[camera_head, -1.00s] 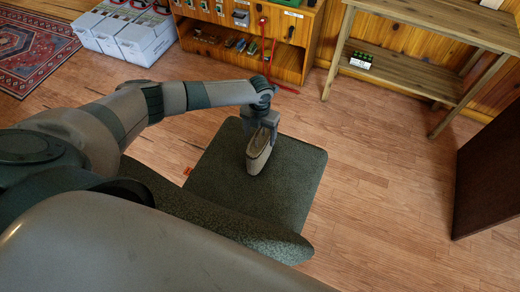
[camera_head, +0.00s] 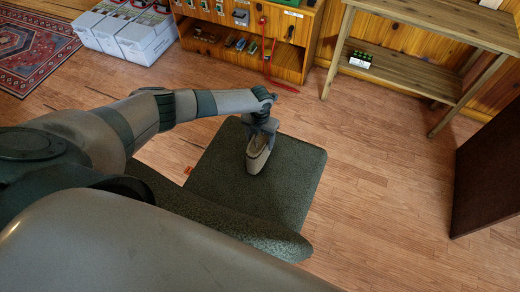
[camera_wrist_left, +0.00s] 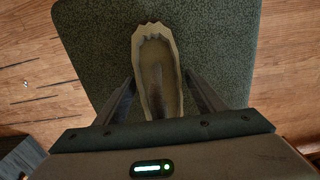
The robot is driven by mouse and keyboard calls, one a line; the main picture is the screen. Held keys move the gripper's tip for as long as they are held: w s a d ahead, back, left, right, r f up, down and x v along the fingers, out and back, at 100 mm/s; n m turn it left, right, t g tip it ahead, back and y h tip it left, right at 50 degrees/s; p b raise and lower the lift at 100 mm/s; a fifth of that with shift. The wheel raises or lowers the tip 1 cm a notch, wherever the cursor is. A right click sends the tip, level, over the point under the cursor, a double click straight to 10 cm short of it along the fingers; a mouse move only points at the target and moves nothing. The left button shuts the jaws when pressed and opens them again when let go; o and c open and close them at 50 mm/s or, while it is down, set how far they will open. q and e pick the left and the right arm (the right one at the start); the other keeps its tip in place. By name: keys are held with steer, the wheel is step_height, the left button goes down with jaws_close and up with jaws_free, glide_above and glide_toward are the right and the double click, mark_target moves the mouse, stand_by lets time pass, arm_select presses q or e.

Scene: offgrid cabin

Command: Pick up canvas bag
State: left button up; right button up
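The canvas bag (camera_head: 258,158) is beige, narrow and open at the top. It sits on the seat of the dark green chair (camera_head: 295,165). In the left wrist view the bag (camera_wrist_left: 158,75) lies lengthwise between my left gripper's fingers (camera_wrist_left: 160,85), one on each side. Narrow gaps seem to show beside the bag, so the fingers look open around it; contact is hard to make out. In the head view my left gripper (camera_head: 260,130) is above the bag's far end and hides part of it. My right gripper is not in view.
A wooden workbench (camera_head: 290,60) with tools stands behind the chair, and a wooden shelf table (camera_head: 410,85) is to its right. White boxes (camera_head: 145,42) and a red rug (camera_head: 30,45) are at the back left. A dark brown panel (camera_head: 490,175) stands at the right. Floor between is clear.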

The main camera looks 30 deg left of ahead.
arm_select(q)
steer(key=c, duration=1.4)
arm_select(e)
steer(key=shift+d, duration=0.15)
arm_select(q)
steer(key=shift+r, duration=0.1)
